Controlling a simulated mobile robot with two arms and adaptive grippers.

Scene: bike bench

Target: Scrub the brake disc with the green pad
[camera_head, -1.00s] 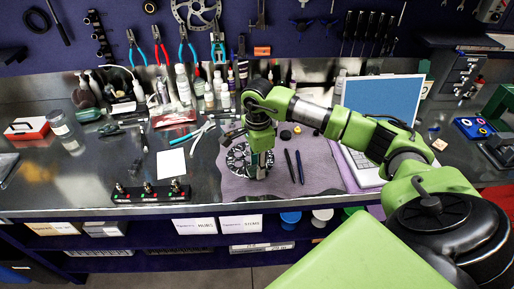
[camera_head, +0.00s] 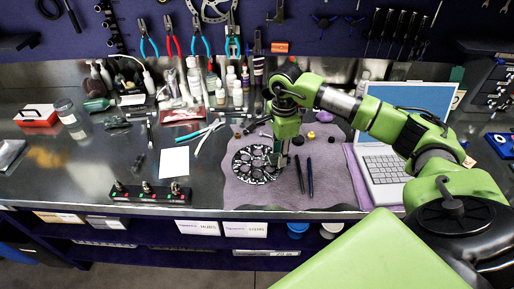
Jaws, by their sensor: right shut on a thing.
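The brake disc (camera_head: 242,164), dark with pale holes, lies flat on the mauve mat (camera_head: 325,195) in the middle of the bench. My right gripper (camera_head: 277,160) points down at the disc's right edge and hides part of it. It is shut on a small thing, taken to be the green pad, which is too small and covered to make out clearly. I cannot tell whether it touches the disc. My left gripper is not in view.
Two dark pens (camera_head: 304,176) lie on the mat right of the disc. A laptop (camera_head: 385,165) stands further right. A white paper (camera_head: 174,161) and a black rack (camera_head: 150,194) are at left. Bottles (camera_head: 220,92) and pliers (camera_head: 208,137) are behind.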

